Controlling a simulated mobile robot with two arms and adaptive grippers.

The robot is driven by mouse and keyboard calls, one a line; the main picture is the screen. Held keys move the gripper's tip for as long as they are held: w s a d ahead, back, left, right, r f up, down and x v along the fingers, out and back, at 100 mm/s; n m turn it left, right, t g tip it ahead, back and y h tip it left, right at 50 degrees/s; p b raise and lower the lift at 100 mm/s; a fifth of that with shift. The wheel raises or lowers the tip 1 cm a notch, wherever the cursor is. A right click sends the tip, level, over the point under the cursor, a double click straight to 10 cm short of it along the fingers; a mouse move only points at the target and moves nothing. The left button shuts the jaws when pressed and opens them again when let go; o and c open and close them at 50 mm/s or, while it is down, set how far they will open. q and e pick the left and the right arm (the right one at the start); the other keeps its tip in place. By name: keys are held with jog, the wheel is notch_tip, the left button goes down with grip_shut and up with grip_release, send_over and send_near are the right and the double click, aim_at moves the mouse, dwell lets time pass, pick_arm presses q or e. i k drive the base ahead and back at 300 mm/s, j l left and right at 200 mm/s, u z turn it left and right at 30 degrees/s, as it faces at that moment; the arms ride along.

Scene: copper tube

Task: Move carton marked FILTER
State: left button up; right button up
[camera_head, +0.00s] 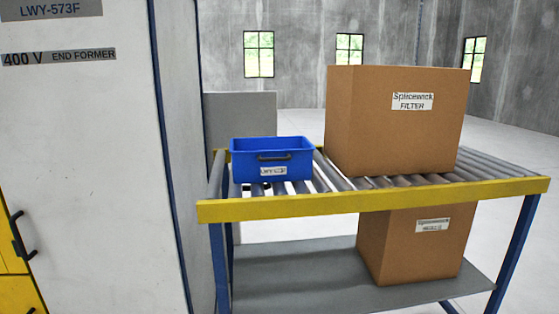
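A large brown carton (390,130) with a white label reading "Splicewick FILTER" stands upright on the roller top of a table (375,201) with a yellow front rail and blue legs. It sits right of the middle of the rollers, a little back from the front rail. Neither of my grippers shows in the head view.
A blue bin (272,160) with a dark handle and a label stands on the rollers, left of the carton. A second brown carton (415,248) sits on the grey lower shelf (290,282). A tall white cabinet (95,150) stands at the left. Rollers right of the carton are clear.

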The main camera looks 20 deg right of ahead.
aim_at(381, 121)
jog(key=z, duration=1.35)
jog(key=i+j, duration=0.15)
jog(key=j, duration=0.15)
jog(key=u, duration=0.05)
